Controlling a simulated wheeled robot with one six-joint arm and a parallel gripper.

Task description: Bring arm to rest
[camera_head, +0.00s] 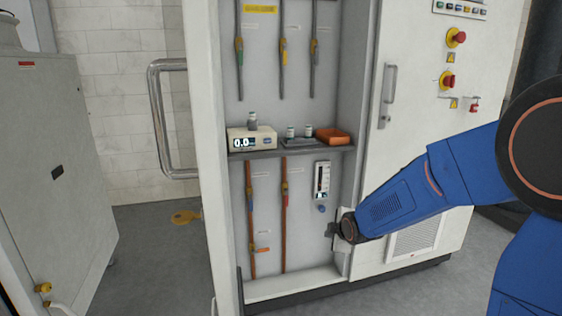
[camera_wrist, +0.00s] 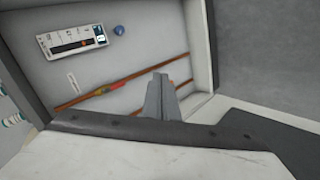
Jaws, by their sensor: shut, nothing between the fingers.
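My blue arm reaches in from the right in the head view, bent down and to the left. My gripper (camera_head: 332,231) is at the lower right edge of the open cabinet bay (camera_head: 262,215), below the flow meter. In the wrist view my gripper (camera_wrist: 161,78) shows as two grey fingers pressed together, with nothing between them. The fingers appear in front of the bay's back panel and pipes. I cannot tell whether they touch the cabinet.
The flow meter (camera_head: 322,180) and its blue knob (camera_head: 322,208) are close above my gripper. A shelf (camera_head: 270,154) holds a display box (camera_head: 252,139), small bottles and an orange tray (camera_head: 332,136). Red buttons (camera_head: 456,38) are on the right door.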

